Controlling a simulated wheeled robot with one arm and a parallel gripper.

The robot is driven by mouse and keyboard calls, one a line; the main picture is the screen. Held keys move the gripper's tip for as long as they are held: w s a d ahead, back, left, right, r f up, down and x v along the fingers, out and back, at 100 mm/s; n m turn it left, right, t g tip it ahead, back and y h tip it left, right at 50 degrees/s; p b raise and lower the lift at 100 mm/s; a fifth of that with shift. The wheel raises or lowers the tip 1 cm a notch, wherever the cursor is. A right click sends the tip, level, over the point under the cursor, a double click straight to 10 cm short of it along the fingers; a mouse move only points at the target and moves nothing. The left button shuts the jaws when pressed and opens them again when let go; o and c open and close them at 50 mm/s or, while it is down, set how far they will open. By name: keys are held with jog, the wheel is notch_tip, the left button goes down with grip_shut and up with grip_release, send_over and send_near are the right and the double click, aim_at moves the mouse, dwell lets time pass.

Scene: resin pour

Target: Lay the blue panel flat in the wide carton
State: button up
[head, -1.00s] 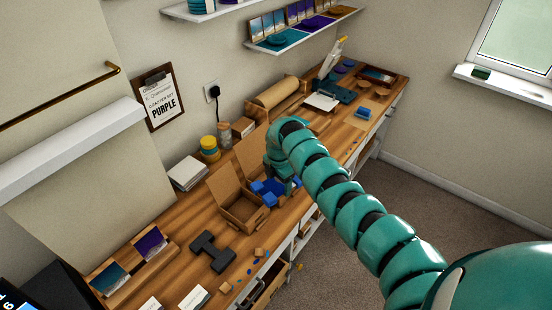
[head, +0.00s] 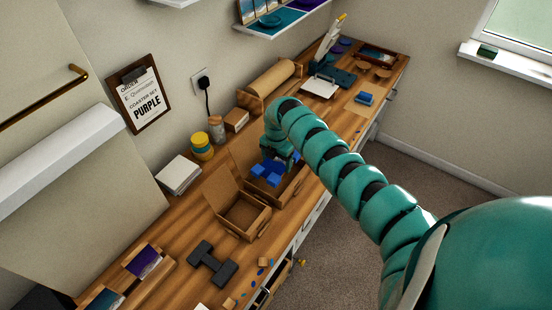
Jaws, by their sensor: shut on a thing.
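My gripper (head: 277,163) is on the bench side of my teal arm, shut on the blue panel (head: 268,179). The panel shows as blue, blocky patches below the gripper; its full outline and tilt are hard to make out. It appears over or inside the farther open carton (head: 291,189), whose raised lid (head: 244,150) stands behind it. My gripper and arm hide much of that carton, so I cannot tell whether the panel touches its floor. A nearer open carton (head: 262,222) stands to the left, empty. The farther one looks the wider.
A white stack (head: 178,174), yellow-and-teal jars (head: 202,147) and a brown roll (head: 268,84) line the wall side.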

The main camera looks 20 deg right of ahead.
notch_tip(320, 180, down, 3)
jog(key=shift+w+f+b, duration=0.15)
jog(key=shift+f+b, duration=0.05)
jog(key=shift+b, duration=0.8)
jog(key=shift+f+b, duration=1.2)
jog(key=shift+f, duration=0.7)
jog(key=o, duration=0.9)
jog(key=shift+r, duration=0.1)
jog(key=shift+r+p, duration=2.9)
jog(key=shift+r, duration=1.05)
